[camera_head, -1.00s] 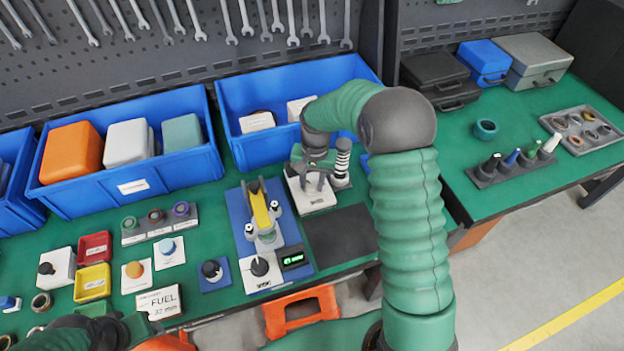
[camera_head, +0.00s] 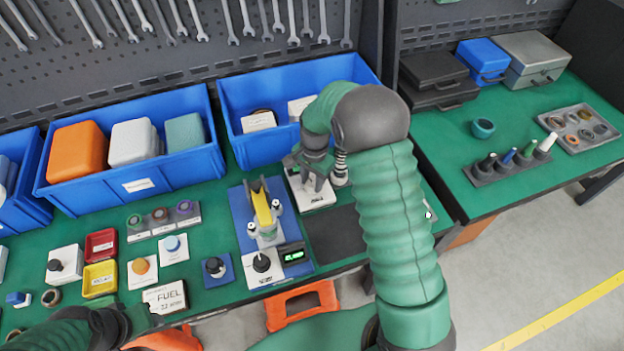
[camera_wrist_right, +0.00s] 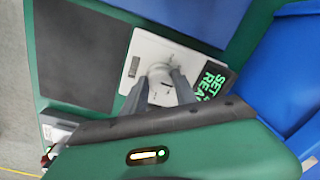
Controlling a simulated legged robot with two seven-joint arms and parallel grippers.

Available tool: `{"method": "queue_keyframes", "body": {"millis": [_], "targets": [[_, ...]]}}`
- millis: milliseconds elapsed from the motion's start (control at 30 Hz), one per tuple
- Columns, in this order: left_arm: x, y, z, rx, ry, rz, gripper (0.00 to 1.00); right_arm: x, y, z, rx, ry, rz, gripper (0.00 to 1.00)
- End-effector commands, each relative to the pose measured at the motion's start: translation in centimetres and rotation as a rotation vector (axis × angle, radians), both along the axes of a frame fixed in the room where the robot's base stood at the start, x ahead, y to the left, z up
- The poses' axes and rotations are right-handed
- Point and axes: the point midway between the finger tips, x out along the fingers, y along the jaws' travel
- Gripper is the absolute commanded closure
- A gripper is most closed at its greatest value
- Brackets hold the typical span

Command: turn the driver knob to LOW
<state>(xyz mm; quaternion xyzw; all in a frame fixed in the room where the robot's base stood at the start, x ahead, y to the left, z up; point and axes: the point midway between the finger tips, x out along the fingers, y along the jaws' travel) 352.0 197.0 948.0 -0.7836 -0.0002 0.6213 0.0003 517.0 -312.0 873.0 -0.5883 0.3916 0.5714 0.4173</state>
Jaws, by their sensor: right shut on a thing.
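The driver knob (camera_wrist_right: 160,75) is a pale round knob on a white base plate (camera_wrist_right: 149,47) in the right wrist view. My right gripper (camera_wrist_right: 162,95) is shut on it, with one grey finger on each side. In the head view, my right gripper (camera_head: 317,184) is over the white base (camera_head: 318,199), and the knob is hidden behind it. I cannot read the knob's pointer or a LOW mark. A dark display (camera_wrist_right: 212,82) beside the base shows green letters, partly cut off. My left gripper (camera_head: 125,322) is low at the left, its fingers unclear.
A blue-based press with a yellow lever (camera_head: 262,210) stands left of the base. A dark mat (camera_head: 335,232) lies in front. Blue bins (camera_head: 250,150) stand behind.

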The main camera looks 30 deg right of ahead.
Motion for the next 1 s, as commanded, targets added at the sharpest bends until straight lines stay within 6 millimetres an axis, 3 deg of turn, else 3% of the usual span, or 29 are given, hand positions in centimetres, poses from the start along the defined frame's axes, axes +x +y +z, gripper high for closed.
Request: {"method": "queue_keyframes", "body": {"millis": [233,267,400,767,867,1000], "targets": [[0.0,0.0,0.0,0.000,0.000,0.000,0.54,0.2,0.0,0.1,-0.001,-0.007,0.001,1.00],[0.0,0.0,0.0,0.000,0.000,0.000,0.54,0.2,0.0,0.1,-0.001,-0.007,0.001,0.64],[0.0,0.0,0.0,0.000,0.000,0.000,0.54,0.2,0.0,0.1,-0.002,-0.005,0.002,0.46],[0.0,0.0,0.0,0.000,0.000,0.000,0.54,0.1,0.0,0.5,-0.001,-0.004,0.002,0.45],[0.0,0.0,0.1,0.000,0.000,0.000,0.54,0.1,0.0,2.0,-0.001,-0.006,0.003,0.45],[0.0,0.0,0.2,0.000,0.000,0.000,0.54,0.0,-0.1,5.7,-0.002,-0.008,0.002,0.45]]}}
